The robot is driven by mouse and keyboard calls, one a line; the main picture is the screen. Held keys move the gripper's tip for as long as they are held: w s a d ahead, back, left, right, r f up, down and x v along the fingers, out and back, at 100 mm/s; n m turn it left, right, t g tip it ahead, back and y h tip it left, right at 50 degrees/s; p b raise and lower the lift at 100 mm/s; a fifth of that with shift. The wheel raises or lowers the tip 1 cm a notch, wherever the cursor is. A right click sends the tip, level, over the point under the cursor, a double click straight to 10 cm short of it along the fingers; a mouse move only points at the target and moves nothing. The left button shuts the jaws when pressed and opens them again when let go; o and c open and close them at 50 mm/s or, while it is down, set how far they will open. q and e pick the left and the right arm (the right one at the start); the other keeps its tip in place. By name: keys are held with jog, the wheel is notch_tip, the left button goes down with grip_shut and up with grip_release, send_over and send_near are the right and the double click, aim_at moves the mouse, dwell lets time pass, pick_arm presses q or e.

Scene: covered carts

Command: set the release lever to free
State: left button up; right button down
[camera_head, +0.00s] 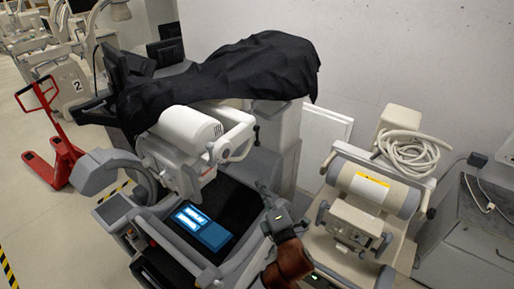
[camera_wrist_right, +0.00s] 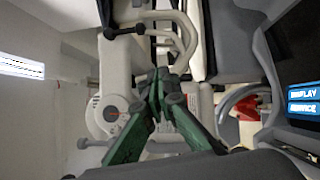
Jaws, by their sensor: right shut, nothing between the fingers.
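My right gripper (camera_head: 262,188) reaches up from the bottom middle of the head view, in front of the white unit (camera_head: 190,130) on the mobile cart. In the wrist view its green fingers (camera_wrist_right: 160,74) come together at the tips, with nothing held. Dark rods with round ends (camera_wrist_right: 127,30) show beyond the fingertips, beside a white curved handle (camera_wrist_right: 183,35). A white round housing (camera_wrist_right: 106,117) with a small red mark lies left of the fingers. I cannot tell for sure which part is the release lever, nor its setting. My left gripper is not in view.
A black cover (camera_head: 225,70) drapes over the cart's top. A lit blue display (camera_head: 203,228) sits on its console. A beige machine with a coiled hose (camera_head: 408,153) stands at right. A red pallet jack (camera_head: 58,150) stands at left on open floor.

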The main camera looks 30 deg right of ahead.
aim_at(257, 136)
jog(key=shift+s+r, duration=0.2)
jog(key=shift+r, duration=0.3)
jog(key=shift+s+r, duration=0.15)
jog(key=shift+r, duration=0.35)
jog(key=d+r+p+x, duration=0.1)
jog(key=d+p+x, duration=0.1)
jog(key=x, duration=1.1)
jog(key=shift+s+d+p, duration=0.35)
jog(key=shift+p, duration=0.5)
jog(key=shift+f+t, duration=0.1)
jog(key=shift+t, duration=0.2)
